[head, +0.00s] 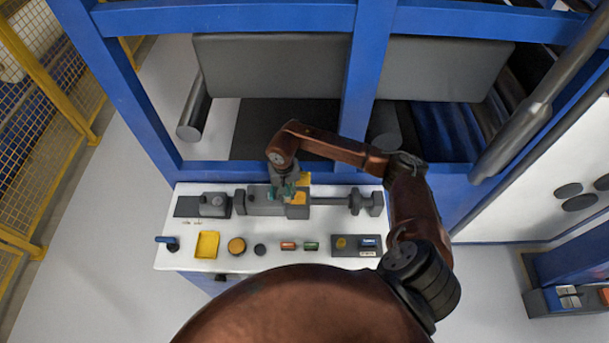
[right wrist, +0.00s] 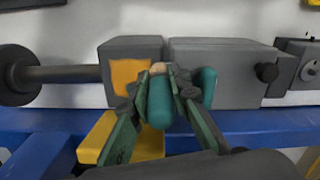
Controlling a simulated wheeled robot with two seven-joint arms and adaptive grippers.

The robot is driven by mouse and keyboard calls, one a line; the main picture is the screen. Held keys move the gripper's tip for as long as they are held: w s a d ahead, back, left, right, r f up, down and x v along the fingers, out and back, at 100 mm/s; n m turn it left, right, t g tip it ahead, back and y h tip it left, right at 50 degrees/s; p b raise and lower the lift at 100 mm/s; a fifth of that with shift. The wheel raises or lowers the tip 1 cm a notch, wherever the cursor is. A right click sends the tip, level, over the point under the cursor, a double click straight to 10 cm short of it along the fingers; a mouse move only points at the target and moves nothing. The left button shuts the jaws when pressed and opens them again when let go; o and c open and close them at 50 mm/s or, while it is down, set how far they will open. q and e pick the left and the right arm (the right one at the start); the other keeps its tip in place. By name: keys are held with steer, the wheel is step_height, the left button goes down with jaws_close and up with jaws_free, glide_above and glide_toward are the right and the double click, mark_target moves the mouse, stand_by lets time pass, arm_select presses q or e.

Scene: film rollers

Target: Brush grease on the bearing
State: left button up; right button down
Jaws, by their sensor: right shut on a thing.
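My right gripper (head: 285,188) is over the grey bearing housing (head: 262,207) on the white table, beside an orange patch (head: 298,199). In the right wrist view the gripper (right wrist: 158,98) is shut on a teal handle (right wrist: 160,102), which appears to be the brush. A small tan tip (right wrist: 157,68) shows at its far end, close to the orange patch (right wrist: 130,75) on the grey block (right wrist: 133,48). I cannot tell whether the tip touches the block. Another teal part (right wrist: 208,86) shows behind one finger. My left gripper is not in view.
A shaft (head: 328,201) runs right from the housing. A yellow tray (head: 207,245), an orange round thing (head: 236,246), a black knob (head: 260,249) and a dark panel (head: 356,246) lie along the front. Blue frame beams (head: 365,70) stand behind. A yellow piece (right wrist: 95,137) sits by the blue bar.

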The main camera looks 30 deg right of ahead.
mark_target(286, 186)
step_height(286, 186, up, 2)
steer(key=shift+w+d+r, duration=0.1)
steer(key=shift+w+r, duration=0.05)
steer(key=shift+s+r+p, duration=0.2)
steer(key=shift+r+p, duration=0.2)
steer(key=shift+r, duration=0.4)
steer(key=shift+w+r, duration=0.1)
steer(key=shift+r, duration=0.6)
steer(key=shift+r+p, duration=0.7)
steer(key=shift+r, duration=0.7)
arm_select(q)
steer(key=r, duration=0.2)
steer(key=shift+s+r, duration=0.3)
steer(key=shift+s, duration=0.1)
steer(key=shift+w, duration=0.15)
